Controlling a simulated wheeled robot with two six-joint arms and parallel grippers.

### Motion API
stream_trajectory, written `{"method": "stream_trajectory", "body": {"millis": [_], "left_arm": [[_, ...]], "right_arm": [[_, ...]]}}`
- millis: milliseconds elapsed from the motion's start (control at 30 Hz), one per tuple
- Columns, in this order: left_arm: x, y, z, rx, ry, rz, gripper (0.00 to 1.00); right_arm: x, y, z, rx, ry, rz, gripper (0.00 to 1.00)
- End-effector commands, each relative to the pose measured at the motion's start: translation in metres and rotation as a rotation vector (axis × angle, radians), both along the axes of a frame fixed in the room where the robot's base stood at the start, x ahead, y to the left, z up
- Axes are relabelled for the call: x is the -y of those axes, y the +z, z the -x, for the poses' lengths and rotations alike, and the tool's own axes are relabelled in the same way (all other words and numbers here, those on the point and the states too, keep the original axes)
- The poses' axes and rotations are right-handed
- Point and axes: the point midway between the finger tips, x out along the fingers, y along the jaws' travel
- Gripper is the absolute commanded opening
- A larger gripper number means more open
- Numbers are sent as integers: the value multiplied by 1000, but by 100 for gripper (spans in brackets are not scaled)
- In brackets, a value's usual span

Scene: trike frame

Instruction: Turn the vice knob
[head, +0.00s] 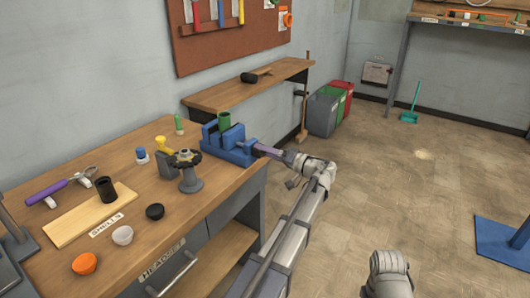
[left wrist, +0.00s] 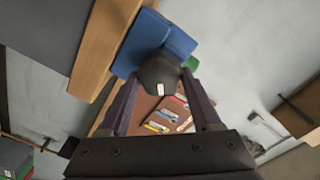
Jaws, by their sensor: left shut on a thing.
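The blue vice (head: 232,146) stands at the right edge of the wooden workbench, with a green cylinder (head: 225,121) in its top. My left gripper (head: 258,150) is at the vice's right side, level with its front end. In the left wrist view, the dark, faceted vice knob (left wrist: 160,72) sits between the two fingers of my left gripper (left wrist: 161,82), which is shut on it. The blue vice (left wrist: 150,40) is right behind the knob. In the head view the knob is hidden by the gripper.
A wall shelf (head: 245,88) is behind the vice. Bins (head: 322,112) stand beyond it.

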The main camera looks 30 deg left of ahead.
Motion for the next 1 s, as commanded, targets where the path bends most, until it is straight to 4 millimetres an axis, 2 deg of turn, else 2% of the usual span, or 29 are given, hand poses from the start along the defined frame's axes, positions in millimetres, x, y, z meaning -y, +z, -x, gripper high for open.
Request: {"method": "stream_trajectory", "body": {"millis": [500, 1000], "left_arm": [[0, -3, -1, -453, 1, -35, 9], [0, -4, -1, -664, 0, -51, 9]], "right_arm": [[0, -2, 0, 0, 0, 0, 50], [0, -3, 0, 0, 0, 0, 50]]}}
